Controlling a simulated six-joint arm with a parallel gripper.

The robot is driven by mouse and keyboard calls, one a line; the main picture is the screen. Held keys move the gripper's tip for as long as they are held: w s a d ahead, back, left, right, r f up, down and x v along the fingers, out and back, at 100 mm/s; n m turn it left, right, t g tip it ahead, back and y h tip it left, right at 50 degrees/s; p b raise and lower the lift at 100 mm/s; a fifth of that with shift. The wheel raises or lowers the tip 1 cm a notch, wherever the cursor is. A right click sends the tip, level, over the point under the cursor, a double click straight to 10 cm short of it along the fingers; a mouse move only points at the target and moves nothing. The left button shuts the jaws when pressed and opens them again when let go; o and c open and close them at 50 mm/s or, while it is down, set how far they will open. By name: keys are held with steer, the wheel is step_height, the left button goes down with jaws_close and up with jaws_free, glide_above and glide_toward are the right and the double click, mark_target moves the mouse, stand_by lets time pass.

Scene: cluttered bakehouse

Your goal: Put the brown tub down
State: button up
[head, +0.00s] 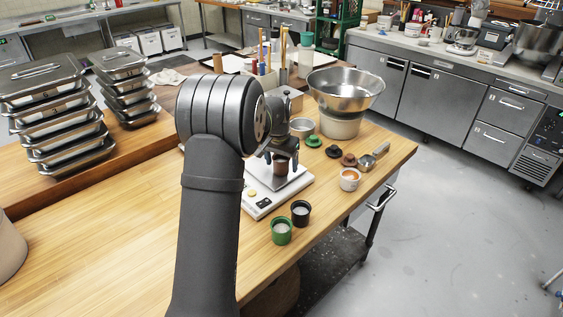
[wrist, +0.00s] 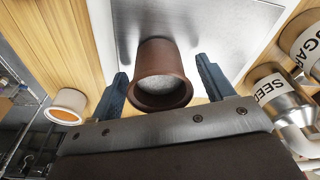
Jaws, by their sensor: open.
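The brown tub (head: 280,170) stands upright on the steel plate of the white scale (head: 259,208). In the wrist view the brown tub (wrist: 161,92) shows its open rim and pale grey contents, with the plate (wrist: 190,25) behind it. My gripper (head: 282,161) is over the scale, pointing down at the tub. In the wrist view its two dark fingers are spread, one on each side of the tub, with gaps visible. My arm hides part of the scale in the head view.
A green tub (head: 281,232) and a black tub (head: 301,213) stand in front of the scale. A steel bowl (head: 345,88) stands behind.

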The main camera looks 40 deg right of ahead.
step_height(320, 180, up, 12)
steer(key=a, duration=0.1)
steer(key=shift+s+a, duration=0.3)
steer(key=shift+s, duration=0.05)
steer(key=f, duration=0.4)
steer(key=d+f, duration=0.1)
steer(key=f, duration=0.7)
steer(key=shift+w+d, duration=0.3)
steer(key=shift+w, duration=0.05)
step_height(320, 180, up, 3)
steer(key=shift+f, duration=0.2)
steer(key=shift+r, duration=0.8)
